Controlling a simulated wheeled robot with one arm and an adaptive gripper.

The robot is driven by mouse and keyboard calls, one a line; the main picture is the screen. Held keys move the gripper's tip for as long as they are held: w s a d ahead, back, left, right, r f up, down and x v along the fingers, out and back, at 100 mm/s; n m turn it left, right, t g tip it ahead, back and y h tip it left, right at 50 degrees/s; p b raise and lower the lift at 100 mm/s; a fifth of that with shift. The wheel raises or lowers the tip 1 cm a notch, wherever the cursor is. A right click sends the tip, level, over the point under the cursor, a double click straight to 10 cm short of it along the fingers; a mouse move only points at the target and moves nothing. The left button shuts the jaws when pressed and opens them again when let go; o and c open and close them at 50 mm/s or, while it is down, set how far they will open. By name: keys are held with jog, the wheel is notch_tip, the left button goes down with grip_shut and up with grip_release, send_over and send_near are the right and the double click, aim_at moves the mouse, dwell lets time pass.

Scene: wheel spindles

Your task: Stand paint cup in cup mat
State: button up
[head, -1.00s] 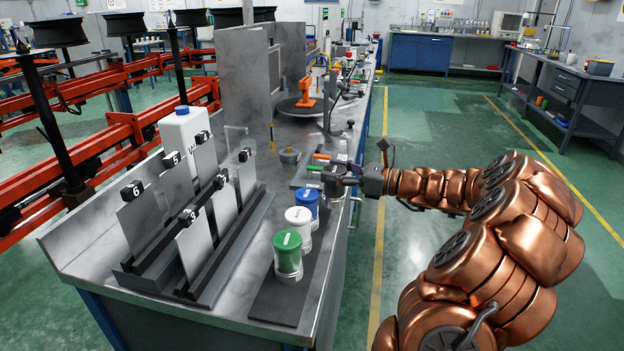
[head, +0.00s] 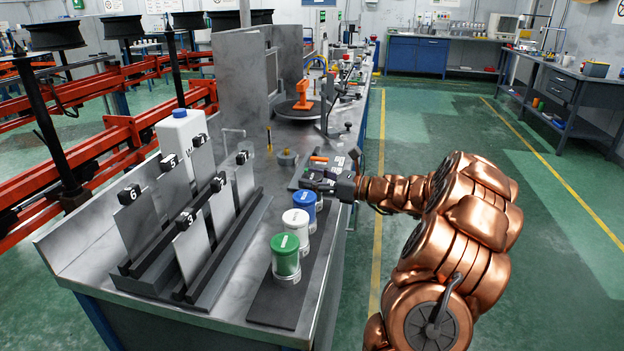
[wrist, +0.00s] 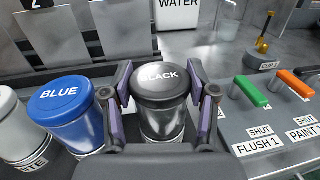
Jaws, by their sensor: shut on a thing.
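The paint cup in my gripper is a clear cup with a black lid marked BLACK (wrist: 160,85). My gripper (wrist: 161,105) is shut around it, with a finger on each side, and the cup looks upright. In the head view my gripper (head: 318,183) is just beyond the blue-lidded cup (head: 304,210), and the black cup is hard to make out there. The dark cup mat (head: 273,305) lies along the bench's right edge and bears the blue, white (head: 295,222) and green (head: 285,255) lidded cups in a row. Whether the black cup's base touches the mat is hidden.
Left of the mat stands a rack (head: 225,255) of numbered grey panels. Right of my gripper in the wrist view are a green handle (wrist: 252,91) labelled FLUSH 1 and an orange handle (wrist: 295,84). A white WATER container (head: 182,135) stands behind the rack.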

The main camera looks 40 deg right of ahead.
jog(key=o, duration=1.4)
jog(key=shift+f, duration=0.1)
jog(key=v, duration=1.2)
